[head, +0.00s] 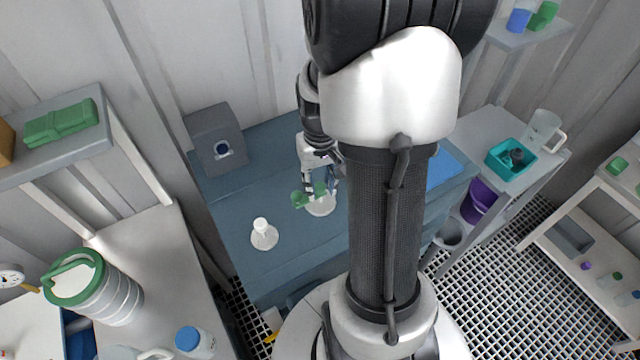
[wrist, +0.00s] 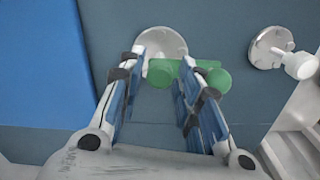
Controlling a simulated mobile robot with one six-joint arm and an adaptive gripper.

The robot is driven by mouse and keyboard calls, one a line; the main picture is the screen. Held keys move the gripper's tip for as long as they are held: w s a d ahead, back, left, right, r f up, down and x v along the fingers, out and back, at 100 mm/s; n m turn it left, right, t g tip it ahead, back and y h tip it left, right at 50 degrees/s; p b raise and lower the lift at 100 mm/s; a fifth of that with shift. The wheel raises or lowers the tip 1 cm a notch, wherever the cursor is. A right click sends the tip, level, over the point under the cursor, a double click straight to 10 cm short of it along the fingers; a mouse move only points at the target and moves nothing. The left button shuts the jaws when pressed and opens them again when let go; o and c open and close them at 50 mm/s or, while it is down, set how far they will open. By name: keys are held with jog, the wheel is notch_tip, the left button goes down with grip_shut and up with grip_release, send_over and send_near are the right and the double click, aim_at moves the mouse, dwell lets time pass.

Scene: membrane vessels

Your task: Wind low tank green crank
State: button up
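The green crank (head: 300,200) sits on a round white base (head: 321,208) on the blue-grey bench. In the wrist view the crank (wrist: 216,79) lies across and beyond my fingertips, with its round knob end to the right. My gripper (head: 320,187) points down at the crank. In the wrist view my gripper (wrist: 164,72) has its two fingers apart, with part of the green crank showing between them. I cannot tell whether either finger touches it. The right finger hides part of the crank.
A white handle on a round flange (head: 263,236) stands to the left on the bench; it also shows in the wrist view (wrist: 298,63). A grey box with a round port (head: 218,143) stands at the back left. A blue panel (head: 443,169) lies to the right. My arm hides the bench's middle.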

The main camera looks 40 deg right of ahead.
grip_shut()
dwell(0.4)
